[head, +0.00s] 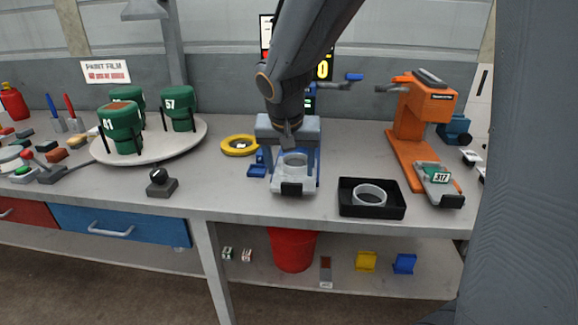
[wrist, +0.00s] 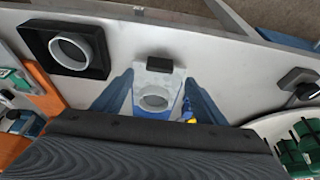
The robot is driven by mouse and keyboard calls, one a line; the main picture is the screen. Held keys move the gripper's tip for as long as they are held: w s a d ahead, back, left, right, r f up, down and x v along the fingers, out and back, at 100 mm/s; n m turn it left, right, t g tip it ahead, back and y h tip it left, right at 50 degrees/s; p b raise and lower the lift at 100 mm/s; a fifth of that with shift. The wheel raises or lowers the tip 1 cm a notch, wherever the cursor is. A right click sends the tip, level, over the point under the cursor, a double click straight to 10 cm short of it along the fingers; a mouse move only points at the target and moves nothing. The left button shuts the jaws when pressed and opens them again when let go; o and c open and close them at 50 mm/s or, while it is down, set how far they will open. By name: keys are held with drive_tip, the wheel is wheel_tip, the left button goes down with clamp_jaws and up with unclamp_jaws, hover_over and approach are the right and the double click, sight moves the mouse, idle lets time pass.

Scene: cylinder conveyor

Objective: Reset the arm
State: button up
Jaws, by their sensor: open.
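My gripper (head: 291,150) is open and points down over a light grey fixture (head: 291,183) near the front of the bench. The fixture has a round ring-shaped seat (head: 294,160) and a black block at its front. In the wrist view, the gripper's two blue fingers (wrist: 157,84) stand apart, one on each side of the fixture (wrist: 170,78). Nothing shows held between them. I cannot tell whether the fingers touch the fixture. My gripper hides part of what lies behind it.
A black tray (head: 346,209) holding a white ring (head: 369,195) sits right of the fixture. An orange stand (head: 409,131) is farther right. A yellow ring (head: 239,145) and a round turntable (head: 190,143) with green cylinders (head: 122,138) are left. A small black knob box (head: 161,183) stands near the front edge.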

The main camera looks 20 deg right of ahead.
drive_tip(key=s+d+f+n+g+y, duration=0.1)
drive_tip(key=s+f, duration=0.3)
drive_tip(key=s, duration=0.5)
drive_tip(key=s+d+f+n+g, duration=0.1)
drive_tip(key=s+f+n+g, duration=0.1)
drive_tip(key=s+f, duration=0.3)
drive_tip(key=s+n, duration=0.1)
drive_tip(key=s, duration=0.3)
drive_tip(key=shift+n+g+y, duration=0.3)
drive_tip(key=shift+y, duration=0.1)
